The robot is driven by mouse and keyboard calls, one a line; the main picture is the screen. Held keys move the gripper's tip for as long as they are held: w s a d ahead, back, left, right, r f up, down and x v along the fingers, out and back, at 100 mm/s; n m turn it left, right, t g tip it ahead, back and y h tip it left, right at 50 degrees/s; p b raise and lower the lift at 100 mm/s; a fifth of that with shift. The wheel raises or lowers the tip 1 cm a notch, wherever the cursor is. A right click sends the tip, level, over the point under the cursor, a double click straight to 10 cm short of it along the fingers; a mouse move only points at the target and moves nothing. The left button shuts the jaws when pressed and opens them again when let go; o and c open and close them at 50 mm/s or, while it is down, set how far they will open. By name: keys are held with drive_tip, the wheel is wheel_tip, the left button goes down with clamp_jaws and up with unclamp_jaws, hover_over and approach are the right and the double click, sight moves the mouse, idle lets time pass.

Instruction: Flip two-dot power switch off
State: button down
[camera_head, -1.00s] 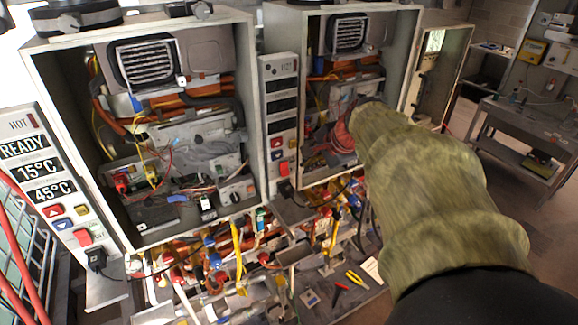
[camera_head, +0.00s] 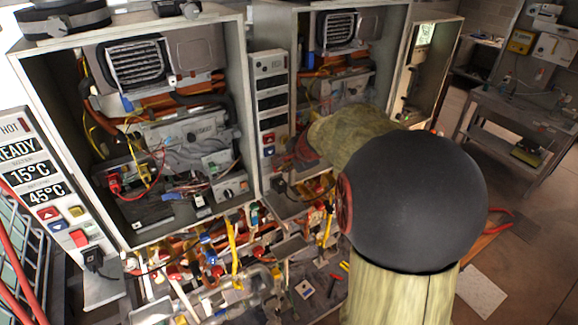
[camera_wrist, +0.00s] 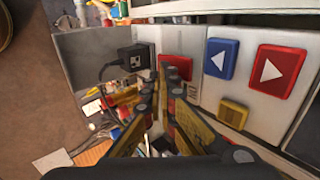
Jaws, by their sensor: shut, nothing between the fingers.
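A red power switch (camera_wrist: 177,68) sits on a pale control panel (camera_wrist: 196,50) in the wrist view, left of the blue and red arrow buttons. Dot marks cannot be made out, and the switch's on or off position is unclear. My gripper (camera_wrist: 158,84) is shut and empty, its fingertips just below the switch and partly overlapping it in the picture. Contact cannot be judged. In the head view my arm hides the gripper. The middle heater's narrow panel (camera_head: 272,69) shows there, with dark displays; I cannot tell for certain that it is the same panel.
Near the switch are a black plug (camera_wrist: 135,58), a blue button (camera_wrist: 219,59), a red button (camera_wrist: 274,71) and a yellow button (camera_wrist: 233,113). The left heater's lit panel (camera_head: 30,172) reads READY. Pipes and valves crowd below the heaters. A grey workbench (camera_head: 515,115) stands far right.

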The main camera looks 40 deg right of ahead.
drive_tip(key=shift+w+f+b, duration=0.1)
drive_tip(key=shift+f+b, duration=0.2)
drive_tip(key=shift+b, duration=0.85)
drive_tip(key=shift+t+b, duration=0.3)
drive_tip(key=shift+b, duration=0.2)
drive_tip(key=b, duration=0.3)
drive_tip(key=f+t+b, duration=0.1)
drive_tip(key=b, duration=0.2)
drive_tip(key=shift+w+d, duration=0.1)
drive_tip(key=shift+w, duration=0.15)
drive_tip(key=shift+r, duration=0.4)
drive_tip(key=shift+r+p, duration=0.75)
drive_tip(key=shift+r, duration=0.1)
drive_tip(key=shift+s, duration=0.1)
